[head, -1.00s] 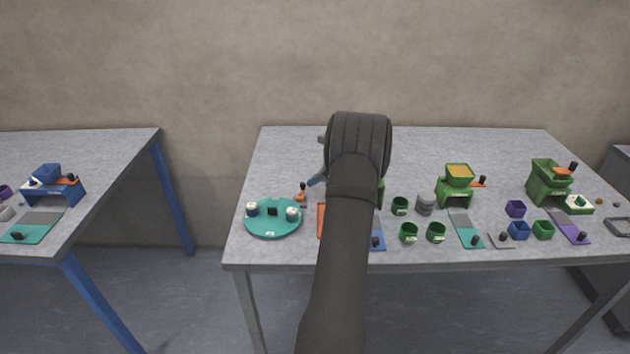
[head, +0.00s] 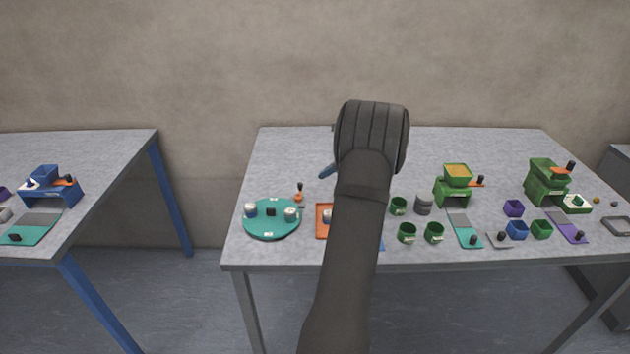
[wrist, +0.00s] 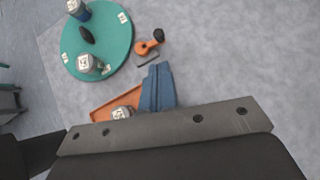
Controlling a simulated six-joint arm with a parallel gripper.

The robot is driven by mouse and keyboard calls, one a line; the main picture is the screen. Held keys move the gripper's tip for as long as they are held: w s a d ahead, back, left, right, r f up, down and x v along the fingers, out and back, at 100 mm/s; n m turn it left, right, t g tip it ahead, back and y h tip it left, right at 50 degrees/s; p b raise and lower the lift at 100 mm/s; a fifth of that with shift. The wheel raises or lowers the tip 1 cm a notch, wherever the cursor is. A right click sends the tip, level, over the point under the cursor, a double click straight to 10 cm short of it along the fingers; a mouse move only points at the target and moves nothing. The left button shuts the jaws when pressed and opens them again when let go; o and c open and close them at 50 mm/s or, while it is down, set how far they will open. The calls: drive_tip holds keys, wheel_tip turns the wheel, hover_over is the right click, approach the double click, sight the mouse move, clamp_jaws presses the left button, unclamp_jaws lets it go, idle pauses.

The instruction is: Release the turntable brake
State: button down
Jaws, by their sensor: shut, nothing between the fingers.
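The teal turntable (head: 271,219) lies at the left end of the main table, and it also shows in the wrist view (wrist: 104,62). It carries two pale-topped jars and a black knob. The orange brake lever (head: 299,196) with a dark knob stands just beyond its right edge; in the wrist view the lever (wrist: 146,47) sits on a small grey base. My gripper (head: 326,172) is to the right of the lever, apart from it. In the wrist view its blue fingers (wrist: 158,68) are shut and empty, with tips close to the lever in the picture.
An orange tray (wrist: 98,112) holding a jar lies to the right of the turntable, partly behind my fingers. Green cups (head: 407,232) and a green hopper stand (head: 454,190) are farther right. The table behind the turntable is bare.

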drive_tip(key=v, duration=1)
approach(299, 192)
drive_tip(key=shift+w+a+f, duration=0.6)
drive_tip(key=shift+w+f, duration=0.2)
drive_tip(key=shift+f, duration=0.05)
drive_tip(key=shift+a+f, duration=0.15)
drive_tip(key=shift+a, duration=0.05)
drive_tip(key=shift+s+m+t, duration=0.2)
drive_tip(key=shift+m+t, duration=0.3)
drive_tip(key=shift+m, duration=0.1)
drive_tip(key=shift+s+a+f+m+t+h, duration=0.1)
drive_tip(key=shift+s+f+m+t+h, duration=0.15)
drive_tip(key=shift+m+t, duration=0.3)
drive_tip(key=shift+s+f+m+t+h, duration=0.1)
drive_tip(key=shift+s+m+t+h, duration=0.3)
drive_tip(key=shift+m, duration=0.35)
drive_tip(key=shift+s+d+f+m+t+h, duration=0.15)
drive_tip(key=shift+s+d+m+t+h, duration=0.15)
drive_tip(key=shift+m, duration=0.2)
drive_tip(key=shift+s+d+f+m+t+h, duration=0.15)
drive_tip(key=shift+s+f+m+h, duration=0.1)
drive_tip(key=shift+s+m, duration=0.2)
drive_tip(key=shift+s+m+t+h, duration=0.25)
drive_tip(key=shift+m+t+h, duration=0.05)
drive_tip(key=shift+m, duration=0.25)
